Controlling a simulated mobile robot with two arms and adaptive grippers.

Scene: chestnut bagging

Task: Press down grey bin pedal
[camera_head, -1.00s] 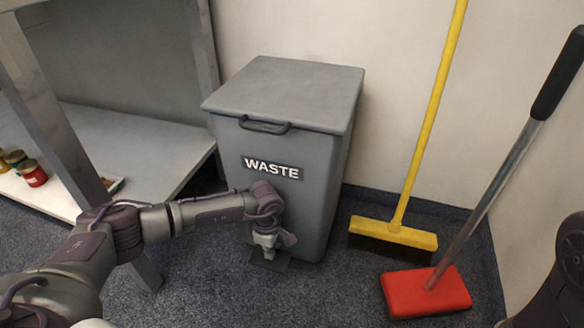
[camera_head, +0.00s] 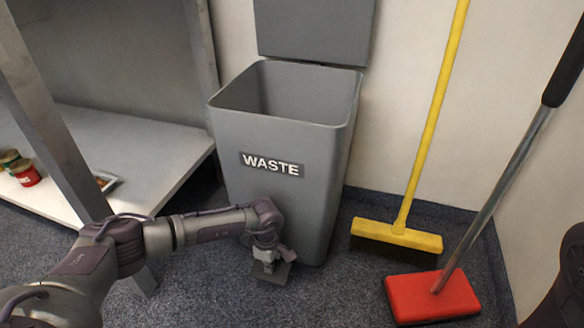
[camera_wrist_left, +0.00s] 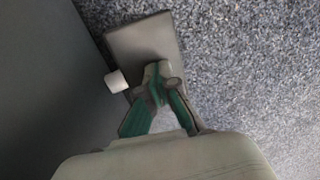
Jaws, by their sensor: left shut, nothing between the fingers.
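The grey waste bin (camera_head: 310,150) stands on the floor by the wall, with the word WASTE on its front. Its lid (camera_head: 314,30) is up at the back and the opening shows. The pedal (camera_head: 270,273) is a flat grey plate at the foot of the bin's front. It also shows in the left wrist view (camera_wrist_left: 140,38). My left gripper (camera_head: 268,264) points down onto the pedal with its fingers shut and empty; the fingertips (camera_wrist_left: 158,75) appear to touch the plate. My right gripper is not in view.
A yellow broom (camera_head: 396,236) and a red-headed mop (camera_head: 430,296) lean to the right of the bin. A shelf unit (camera_head: 150,160) with jars (camera_head: 24,173) stands to the left. Carpet in front of the bin is clear.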

